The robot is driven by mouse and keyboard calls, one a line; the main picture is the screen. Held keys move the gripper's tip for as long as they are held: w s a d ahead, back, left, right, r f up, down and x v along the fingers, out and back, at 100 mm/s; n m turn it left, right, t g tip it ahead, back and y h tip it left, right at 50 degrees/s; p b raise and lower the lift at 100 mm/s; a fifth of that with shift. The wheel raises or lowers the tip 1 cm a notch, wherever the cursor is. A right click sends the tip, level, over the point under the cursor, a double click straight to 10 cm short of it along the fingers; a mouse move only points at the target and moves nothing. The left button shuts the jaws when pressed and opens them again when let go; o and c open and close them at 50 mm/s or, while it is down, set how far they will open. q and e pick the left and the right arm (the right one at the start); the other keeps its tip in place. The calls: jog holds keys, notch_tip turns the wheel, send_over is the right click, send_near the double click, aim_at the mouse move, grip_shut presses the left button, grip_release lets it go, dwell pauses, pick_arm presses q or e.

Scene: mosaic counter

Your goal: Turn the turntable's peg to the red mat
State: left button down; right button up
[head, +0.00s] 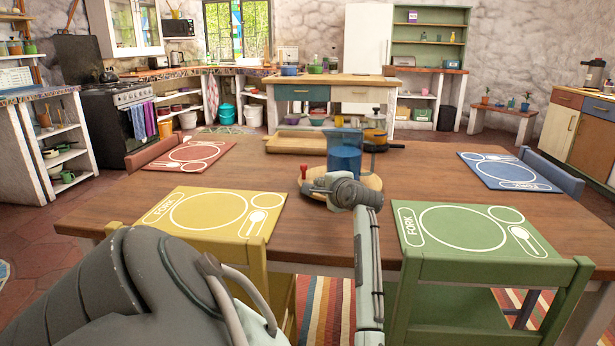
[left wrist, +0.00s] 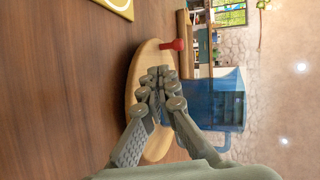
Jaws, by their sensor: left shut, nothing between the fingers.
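The turntable (head: 371,182) is a round pale wooden disc near the middle of the table. Its red peg (head: 303,173) stands at the disc's left edge. The red mat (head: 180,165) lies at the table's far left, well left of the peg. My left gripper (head: 318,188) is shut and empty, low over the disc's near side, just right of the peg. In the left wrist view the shut fingers (left wrist: 162,85) lie in front of the disc (left wrist: 136,70), with the red peg (left wrist: 171,45) apart from the tips. My right gripper is not in view.
A blue pitcher (head: 344,155) stands at the turntable; its base is partly hidden. A wooden tray (head: 295,143) and a pan (head: 375,137) are behind. Yellow (head: 180,228), green (head: 455,246) and blue (head: 500,171) mats lie around. Bare table separates the peg from the red mat.

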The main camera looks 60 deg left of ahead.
pick_arm(q)
send_near(304, 174)
jog(key=x, duration=0.5)
jog(key=shift+f, duration=0.4)
jog(key=shift+w+a, duration=0.15)
jog(key=shift+a, duration=0.55)
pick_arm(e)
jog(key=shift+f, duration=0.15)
pick_arm(q)
jog(key=shift+a, duration=0.1)
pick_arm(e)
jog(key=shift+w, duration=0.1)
pick_arm(q)
jog(key=shift+a+r+p, duration=0.1)
jog(key=shift+a+p, duration=0.2)
jog(key=shift+p, duration=0.05)
jog(key=shift+w+a, duration=0.15)
jog(key=shift+a, duration=0.15)
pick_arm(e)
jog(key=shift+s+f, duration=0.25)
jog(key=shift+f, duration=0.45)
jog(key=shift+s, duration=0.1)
